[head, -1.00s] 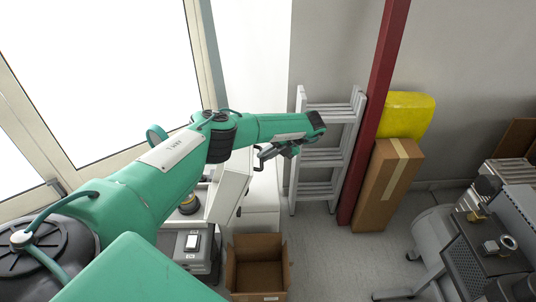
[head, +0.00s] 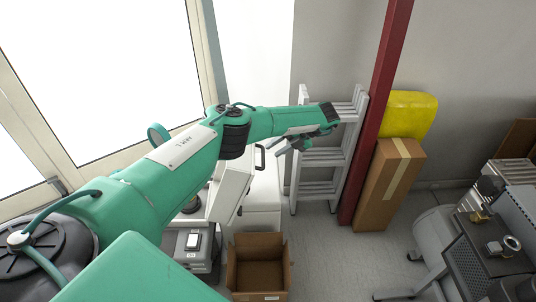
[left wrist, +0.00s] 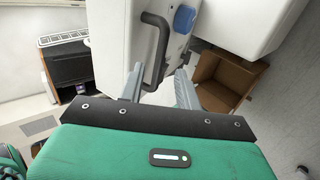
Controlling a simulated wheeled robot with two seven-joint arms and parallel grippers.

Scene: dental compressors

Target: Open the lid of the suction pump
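The suction pump is the white unit partly hidden behind my left arm. Its lid (head: 236,187) is a white panel that stands swung away from the body, with part of the inside showing to its left. A dark bar handle (head: 261,155) is on the lid; the handle also shows in the left wrist view (left wrist: 156,48). My left gripper (head: 303,139) is to the right of the handle in the head view. In the left wrist view its fingers (left wrist: 159,85) are apart and empty, with the handle beyond them. My right gripper is not in view.
An open cardboard box (head: 259,265) sits on the floor below the pump. A ladder (head: 322,157), a red post (head: 378,100) and a tall carton (head: 388,185) stand to the right. Compressor equipment (head: 440,250) is at the far right. Grey floor is clear between.

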